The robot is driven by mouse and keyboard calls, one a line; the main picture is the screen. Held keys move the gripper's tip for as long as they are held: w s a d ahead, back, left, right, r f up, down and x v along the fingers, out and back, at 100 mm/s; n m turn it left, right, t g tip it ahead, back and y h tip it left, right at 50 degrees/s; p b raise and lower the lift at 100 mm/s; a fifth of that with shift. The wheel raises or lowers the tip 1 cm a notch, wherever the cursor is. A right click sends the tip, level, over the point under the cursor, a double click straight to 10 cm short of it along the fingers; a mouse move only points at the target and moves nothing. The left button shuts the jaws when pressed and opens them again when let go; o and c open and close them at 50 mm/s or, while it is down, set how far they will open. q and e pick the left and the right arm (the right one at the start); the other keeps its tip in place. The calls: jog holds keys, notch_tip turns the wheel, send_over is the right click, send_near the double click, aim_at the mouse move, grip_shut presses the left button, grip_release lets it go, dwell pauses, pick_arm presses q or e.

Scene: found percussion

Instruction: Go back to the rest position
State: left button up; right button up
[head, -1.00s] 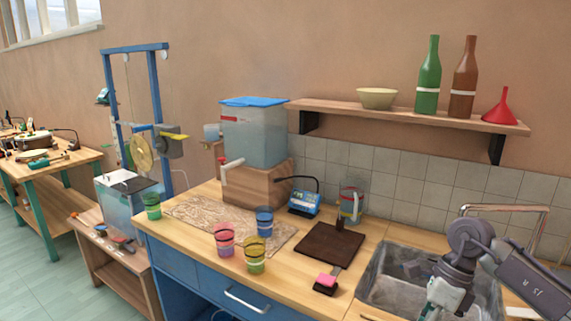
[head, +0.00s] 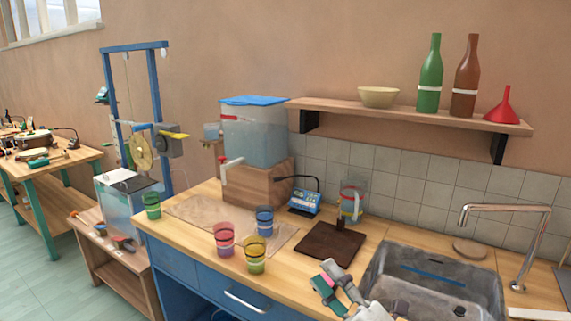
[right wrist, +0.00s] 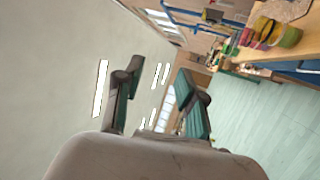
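My right gripper (head: 329,284) is in the lower middle of the head view, in front of the counter's front edge and left of the sink (head: 480,281). Its teal finger pads are spread apart. The right wrist view shows the same gripper (right wrist: 160,97) open, with nothing between its fingers. That view is turned on its side, looking past the fingers at the wall, ceiling and pale floor. My left gripper is not in view.
On the counter are a green cup (head: 152,205), a pink cup (head: 224,238), a yellow cup (head: 255,254), a blue cup (head: 265,220) and a dark board (head: 331,246). The tap (head: 532,245) rises at the right. The floor at the left is clear.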

jog(key=s+d+f+m+g+h, duration=0.2)
jog(key=s+d+f+m+h, duration=0.1)
jog(key=d+f+m+h, duration=0.5)
jog(key=s+d+f+m+g+h, duration=0.2)
jog(key=s+d+f+m+h, duration=0.15)
jog(key=f+m+h, duration=0.45)
jog(key=s+d+f+m+g+y, duration=0.1)
jog(key=s+f+m+g, duration=0.2)
jog(key=s+f+g, duration=0.5)
jog(key=s+d+f+m+g+y, duration=0.1)
jog(key=s+f+m+g, duration=0.3)
jog(key=s, duration=0.8)
notch_tip(320, 180, down, 26)
jog(key=s+d+f+n, duration=0.1)
jog(key=s+d+f, duration=0.1)
jog(key=s+f, duration=1.5)
jog(key=shift+s+d+f, duration=0.15)
jog(key=shift+s+d, duration=0.05)
jog(key=shift+s, duration=0.1)
